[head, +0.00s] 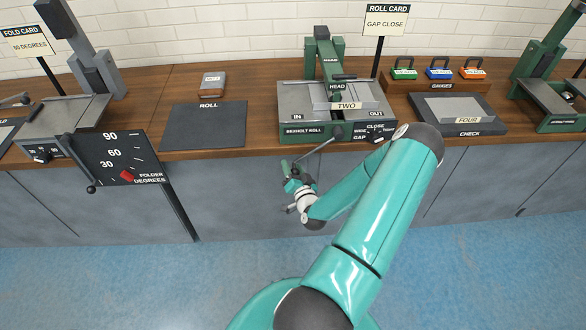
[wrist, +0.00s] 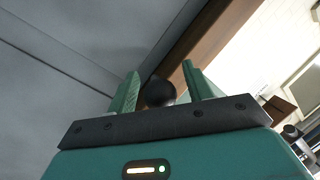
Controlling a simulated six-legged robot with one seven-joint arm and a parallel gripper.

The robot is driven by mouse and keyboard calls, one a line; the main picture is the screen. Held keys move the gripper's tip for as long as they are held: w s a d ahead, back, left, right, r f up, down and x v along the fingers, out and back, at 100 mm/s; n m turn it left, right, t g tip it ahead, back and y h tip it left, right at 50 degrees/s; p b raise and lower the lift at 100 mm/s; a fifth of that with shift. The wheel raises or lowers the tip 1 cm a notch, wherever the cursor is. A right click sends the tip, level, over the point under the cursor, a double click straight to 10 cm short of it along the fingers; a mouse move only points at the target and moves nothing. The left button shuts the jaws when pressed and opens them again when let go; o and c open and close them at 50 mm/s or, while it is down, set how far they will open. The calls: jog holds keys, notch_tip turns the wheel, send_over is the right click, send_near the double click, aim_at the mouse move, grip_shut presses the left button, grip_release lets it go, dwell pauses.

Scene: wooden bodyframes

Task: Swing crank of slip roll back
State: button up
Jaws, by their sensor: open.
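The slip roll (head: 300,135) is a green and grey machine on the wooden bench, labelled BENCHTOP ROLL, with IN and OUT marks and a plate labelled TWO (head: 346,106) on top. Its crank (head: 315,149) slants down and left from the front face, and its knob end is by my gripper. My gripper (head: 291,171) is in front of the bench, below the machine's left side. In the wrist view my gripper (wrist: 161,88) is open, with a round black knob (wrist: 160,92) between its two green fingers. I cannot tell whether the fingers touch the knob.
A gap selector (head: 375,134) sits on the roll's front right. A folder with an angle board (head: 112,158) stands left, its lever hanging in front. A dark ROLL mat (head: 203,128) and a CHECK plate (head: 460,128) flank the machine. The floor (head: 120,285) is clear.

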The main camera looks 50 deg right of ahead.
jog(key=shift+w, duration=0.1)
grip_shut()
